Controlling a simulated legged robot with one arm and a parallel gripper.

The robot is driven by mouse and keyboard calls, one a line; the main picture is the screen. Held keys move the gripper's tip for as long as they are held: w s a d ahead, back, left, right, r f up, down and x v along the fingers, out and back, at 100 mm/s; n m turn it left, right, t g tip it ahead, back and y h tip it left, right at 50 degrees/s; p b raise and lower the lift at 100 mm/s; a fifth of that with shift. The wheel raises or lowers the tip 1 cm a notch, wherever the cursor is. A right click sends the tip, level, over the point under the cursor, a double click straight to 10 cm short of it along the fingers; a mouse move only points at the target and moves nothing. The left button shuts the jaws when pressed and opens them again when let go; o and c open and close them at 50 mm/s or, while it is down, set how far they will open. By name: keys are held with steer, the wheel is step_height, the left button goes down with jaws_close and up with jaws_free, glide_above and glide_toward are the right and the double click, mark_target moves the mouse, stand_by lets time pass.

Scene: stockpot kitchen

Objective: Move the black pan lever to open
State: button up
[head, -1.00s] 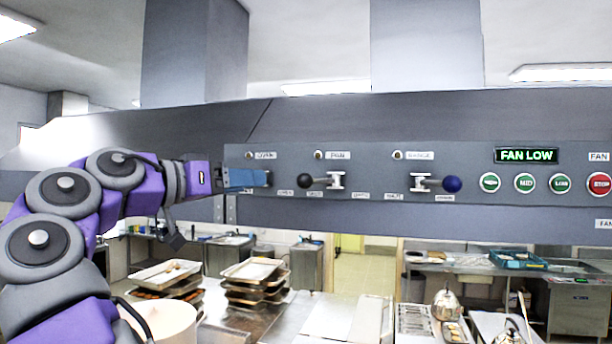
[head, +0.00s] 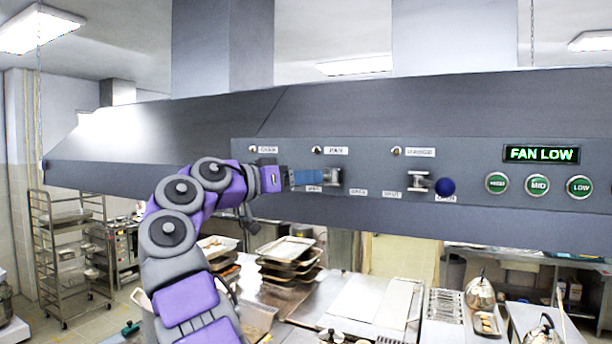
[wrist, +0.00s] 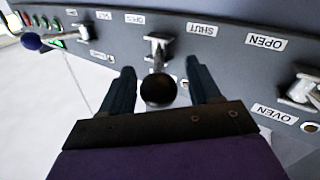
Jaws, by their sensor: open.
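The pan lever has a black ball knob (wrist: 158,90) on a metal valve stem (wrist: 157,48). In the wrist view the knob lies between the two blue fingers of my open gripper (wrist: 159,70), with gaps visible on both sides. In the head view my gripper (head: 322,177) is at the PAN valve (head: 333,177) and hides the black knob. An upside-down SHUT label (wrist: 202,29) and OPEN label (wrist: 266,41) show on the panel in the wrist view.
The lever with a blue knob (head: 445,187) is right of the pan valve; it shows at the wrist view's left. Another metal valve (wrist: 303,90) is near the OVEN label (wrist: 274,113). Fan buttons (head: 537,185) are farther right. Trays (head: 287,252) stand below the hood.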

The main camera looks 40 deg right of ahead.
steer(key=shift+d+f, duration=0.15)
steer(key=shift+d, duration=1.25)
steer(key=shift+c, duration=1.2)
steer(key=shift+s+a, duration=0.15)
steer(key=shift+a, duration=0.6)
steer(key=c, duration=0.4)
jaws_close()
